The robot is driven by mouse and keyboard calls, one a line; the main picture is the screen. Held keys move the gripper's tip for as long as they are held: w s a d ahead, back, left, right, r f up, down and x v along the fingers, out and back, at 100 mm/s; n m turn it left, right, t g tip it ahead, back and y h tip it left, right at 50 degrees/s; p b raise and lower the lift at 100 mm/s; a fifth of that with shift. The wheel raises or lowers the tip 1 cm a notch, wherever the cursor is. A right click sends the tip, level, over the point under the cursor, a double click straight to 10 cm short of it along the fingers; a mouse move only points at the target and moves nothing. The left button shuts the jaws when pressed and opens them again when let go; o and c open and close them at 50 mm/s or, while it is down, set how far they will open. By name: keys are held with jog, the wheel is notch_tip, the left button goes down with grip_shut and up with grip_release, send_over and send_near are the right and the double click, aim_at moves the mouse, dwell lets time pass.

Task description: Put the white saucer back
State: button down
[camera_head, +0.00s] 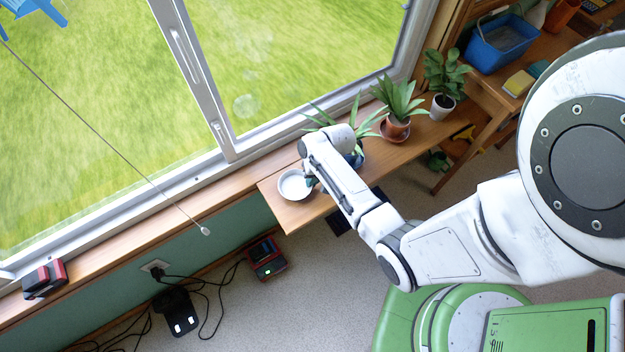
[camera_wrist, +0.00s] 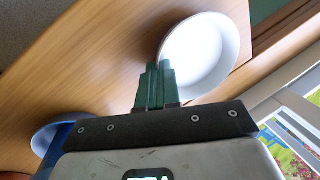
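The white saucer (camera_head: 293,187) is a round, shallow dish at the left end of the wooden shelf below the window. It also shows in the wrist view (camera_wrist: 208,52), over the wood. My gripper (camera_head: 310,180) is at the saucer's right edge. In the wrist view its green fingers (camera_wrist: 158,68) are close together, with the saucer's near rim between them, one finger inside the dish and one outside. I cannot tell whether the saucer rests on the wood or is slightly lifted.
A plant in a blue pot (camera_head: 357,160) is partly behind my arm. A plant in a terracotta pot (camera_head: 396,128) and one in a white pot (camera_head: 443,106) stand farther right. The shelf's left end is close to the saucer. A cord with a pull (camera_head: 205,231) hangs at left.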

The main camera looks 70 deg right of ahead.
jog(key=shift+f, duration=0.2)
jog(key=c, duration=1.8)
grip_release()
jog(key=shift+f, duration=0.1)
jog(key=o, duration=0.4)
jog(key=shift+o, duration=0.2)
